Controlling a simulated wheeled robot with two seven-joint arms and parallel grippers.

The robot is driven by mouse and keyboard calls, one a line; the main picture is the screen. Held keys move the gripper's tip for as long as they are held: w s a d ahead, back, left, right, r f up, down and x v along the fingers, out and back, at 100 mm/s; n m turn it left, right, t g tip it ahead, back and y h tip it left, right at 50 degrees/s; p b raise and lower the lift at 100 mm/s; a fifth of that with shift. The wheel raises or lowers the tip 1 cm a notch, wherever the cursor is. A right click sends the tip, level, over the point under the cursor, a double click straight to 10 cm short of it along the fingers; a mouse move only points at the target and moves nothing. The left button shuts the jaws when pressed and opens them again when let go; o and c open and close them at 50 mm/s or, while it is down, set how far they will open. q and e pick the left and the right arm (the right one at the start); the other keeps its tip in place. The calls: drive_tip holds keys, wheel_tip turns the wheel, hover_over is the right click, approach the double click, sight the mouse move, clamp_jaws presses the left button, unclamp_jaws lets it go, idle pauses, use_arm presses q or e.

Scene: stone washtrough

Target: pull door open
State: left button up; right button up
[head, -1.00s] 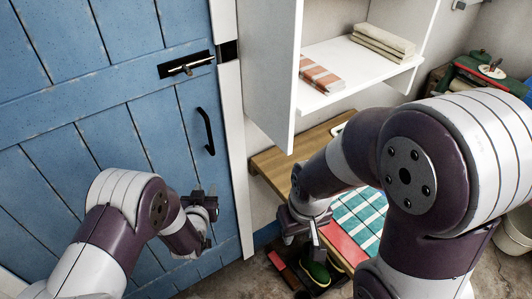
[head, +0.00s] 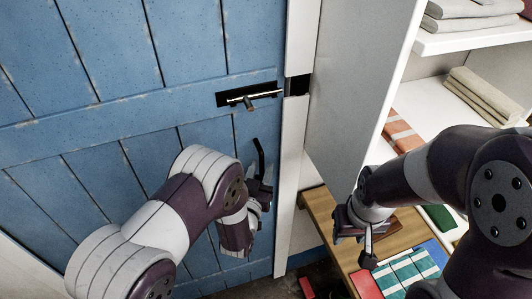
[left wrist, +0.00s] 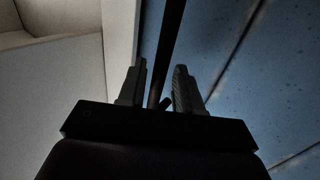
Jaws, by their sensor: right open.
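The blue plank door (head: 110,75) fills the left of the head view and looks shut against its white frame (head: 291,170). Its black bar handle (head: 258,155) is upright near the right edge, with the lower part hidden by my left gripper (head: 262,195). In the left wrist view the handle bar (left wrist: 170,45) runs between the two fingers of my left gripper (left wrist: 160,88), with gaps showing beside it. A sliding bolt (head: 250,96) on a black plate sits above the handle. My right gripper (head: 367,245) is open and empty, away from the door.
A white shelf unit (head: 365,75) stands close to the right of the door frame, with folded towels (head: 482,95) on it. Below is a wooden bench (head: 322,212) with a checked cloth (head: 408,272). My right arm is over the bench.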

use_arm(q)
drive_tip(key=shift+w+d, duration=0.2)
drive_tip(key=shift+w, duration=0.1)
drive_tip(key=shift+a, duration=0.1)
drive_tip(key=shift+s, duration=0.15)
drive_tip(key=shift+c, duration=0.9)
clamp_jaws()
